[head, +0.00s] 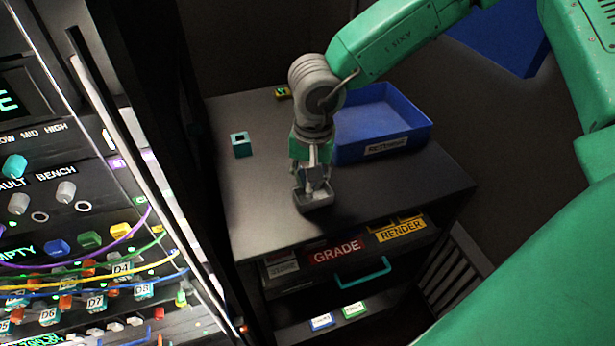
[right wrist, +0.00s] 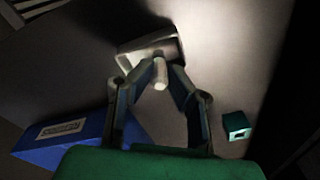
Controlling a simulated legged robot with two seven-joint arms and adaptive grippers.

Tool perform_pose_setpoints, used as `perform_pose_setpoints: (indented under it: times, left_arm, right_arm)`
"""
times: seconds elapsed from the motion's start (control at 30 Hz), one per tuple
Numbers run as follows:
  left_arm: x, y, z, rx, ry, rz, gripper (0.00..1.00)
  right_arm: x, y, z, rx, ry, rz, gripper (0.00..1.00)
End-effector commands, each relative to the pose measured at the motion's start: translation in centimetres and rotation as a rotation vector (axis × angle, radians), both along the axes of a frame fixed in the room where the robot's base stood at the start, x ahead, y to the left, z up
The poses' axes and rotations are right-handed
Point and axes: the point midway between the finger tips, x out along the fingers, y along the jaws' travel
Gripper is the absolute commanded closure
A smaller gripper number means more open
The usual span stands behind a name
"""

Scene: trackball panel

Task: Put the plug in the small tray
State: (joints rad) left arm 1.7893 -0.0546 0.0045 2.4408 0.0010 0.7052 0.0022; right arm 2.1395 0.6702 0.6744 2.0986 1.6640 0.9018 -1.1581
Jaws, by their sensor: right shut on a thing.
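My right gripper (head: 314,186) points down over the small grey tray (head: 316,206) on the cabinet top. In the right wrist view, the gripper's fingers (right wrist: 160,70) are shut on a pale, short, rounded plug (right wrist: 160,80). The plug is at the fingertips, in front of the small tray (right wrist: 132,52). I cannot tell whether the plug touches the tray floor. In the head view the fingers mostly hide the plug. My left gripper is not in view.
A teal block with a square hole (head: 241,146) stands left on the cabinet top (head: 262,205). A blue labelled bin (head: 410,128) stands behind right. A small yellow-green item (head: 282,92) lies at the back. A panel with knobs and cables (head: 80,220) rises at left.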

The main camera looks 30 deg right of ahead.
Motion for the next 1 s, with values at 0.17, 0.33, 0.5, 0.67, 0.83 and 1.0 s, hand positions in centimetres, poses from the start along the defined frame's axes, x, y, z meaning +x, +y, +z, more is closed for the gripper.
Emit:
perform_pose_setpoints:
  times: [0.17, 0.33, 0.5, 0.67, 0.83, 1.0]
  left_arm:
    - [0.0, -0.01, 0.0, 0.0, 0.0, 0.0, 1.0]
    - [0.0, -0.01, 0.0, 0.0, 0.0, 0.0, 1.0]
    - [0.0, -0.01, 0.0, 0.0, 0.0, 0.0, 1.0]
    - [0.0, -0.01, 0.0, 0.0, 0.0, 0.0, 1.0]
    - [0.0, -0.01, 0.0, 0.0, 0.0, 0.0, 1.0]
    - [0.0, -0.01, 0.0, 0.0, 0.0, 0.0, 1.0]
  right_arm:
    - [0.0, -0.28, -0.06, 0.0, 0.0, 0.0, 1.0]
    - [0.0, -0.52, -0.11, 0.0, 0.0, 0.0, 1.0]
    - [-0.01, -0.63, -0.13, -0.001, -0.001, 0.0, 1.0]
    - [-0.02, -0.81, -0.17, -0.001, -0.001, 0.0, 1.0]
    - [-0.03, -0.93, -0.2, 0.001, -0.001, 0.0, 1.0]
    - [-0.02, -0.95, -0.23, 0.0, 0.0, 0.0, 1.0]
